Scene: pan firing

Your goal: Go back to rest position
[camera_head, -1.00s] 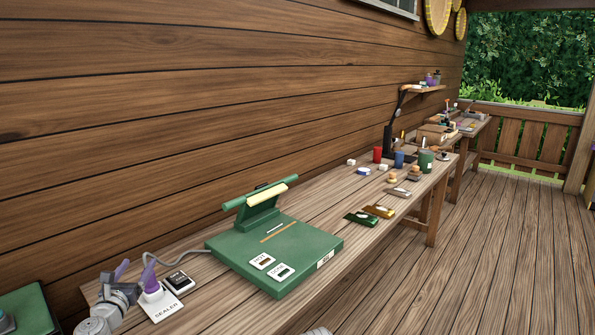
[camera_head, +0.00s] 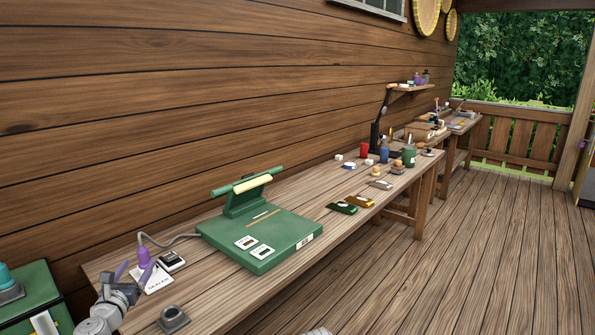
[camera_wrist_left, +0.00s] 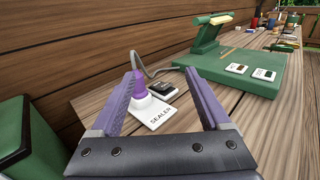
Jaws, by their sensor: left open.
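My left gripper (camera_head: 134,270) has purple fingers and is open at the near left end of the wooden table (camera_head: 215,295). It also shows in the left wrist view (camera_wrist_left: 162,75), with nothing clasped between the fingers. The purple sealer (camera_head: 143,256) stands upright on its white plate labelled SEALER (camera_head: 158,281), just beyond my fingertips. In the left wrist view the sealer (camera_wrist_left: 139,88) appears between the fingers, close to the left one.
A green press (camera_head: 262,238) with a raised arm lies right of the sealer, a grey cord between them. A small black device (camera_head: 171,261) and a grey block (camera_head: 173,318) are close by. A green box (camera_head: 32,299) is at left. Open floor lies right of the table.

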